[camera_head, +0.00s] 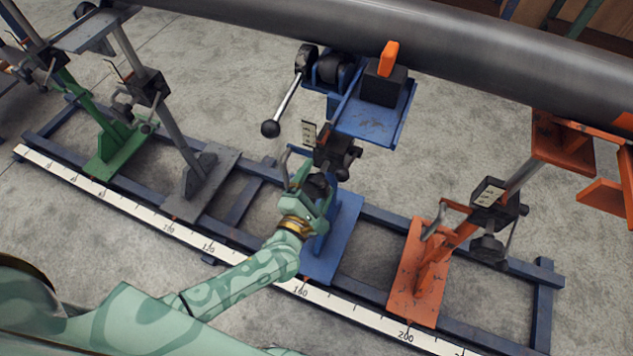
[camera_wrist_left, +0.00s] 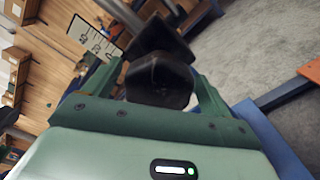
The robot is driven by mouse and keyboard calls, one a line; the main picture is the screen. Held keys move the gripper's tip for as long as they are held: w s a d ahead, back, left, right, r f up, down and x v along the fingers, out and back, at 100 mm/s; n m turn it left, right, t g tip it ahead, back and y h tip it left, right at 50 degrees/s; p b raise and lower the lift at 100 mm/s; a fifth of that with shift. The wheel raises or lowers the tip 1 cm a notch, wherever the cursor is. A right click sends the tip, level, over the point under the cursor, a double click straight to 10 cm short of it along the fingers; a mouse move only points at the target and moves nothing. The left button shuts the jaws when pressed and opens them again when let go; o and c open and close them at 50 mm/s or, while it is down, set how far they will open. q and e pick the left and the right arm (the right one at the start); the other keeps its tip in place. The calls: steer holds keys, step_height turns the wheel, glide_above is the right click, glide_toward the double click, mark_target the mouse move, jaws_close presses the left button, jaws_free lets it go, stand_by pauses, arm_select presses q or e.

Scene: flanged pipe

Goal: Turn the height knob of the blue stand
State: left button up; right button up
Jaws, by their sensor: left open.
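The blue stand (camera_head: 371,120) stands under the grey pipe, with its blue foot (camera_head: 338,238) on the rail frame. A black height knob (camera_head: 318,186) sits low on its post, partly hidden by my left gripper. My left gripper (camera_head: 307,190) is open at this knob. In the left wrist view the black knob (camera_wrist_left: 159,82) lies between the two green fingers (camera_wrist_left: 162,92); I cannot tell whether they touch it. My right gripper is not in view.
A large grey pipe (camera_head: 430,38) runs across the top. An orange stand (camera_head: 428,270) is to the right; a grey stand (camera_head: 197,182) and a green stand (camera_head: 117,150) are to the left. A lever with a black ball (camera_head: 271,128) sticks out above my gripper. A white scale (camera_head: 255,272) runs along the front rail.

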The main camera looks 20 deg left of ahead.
arm_select(q)
steer(key=shift+s, duration=0.1)
steer(key=shift+s+r, duration=0.1)
steer(key=shift+s, duration=0.3)
steer(key=s+p, duration=0.3)
steer(key=s, duration=1.2)
steer(key=shift+s+a, duration=0.2)
steer(key=shift+a, duration=0.1)
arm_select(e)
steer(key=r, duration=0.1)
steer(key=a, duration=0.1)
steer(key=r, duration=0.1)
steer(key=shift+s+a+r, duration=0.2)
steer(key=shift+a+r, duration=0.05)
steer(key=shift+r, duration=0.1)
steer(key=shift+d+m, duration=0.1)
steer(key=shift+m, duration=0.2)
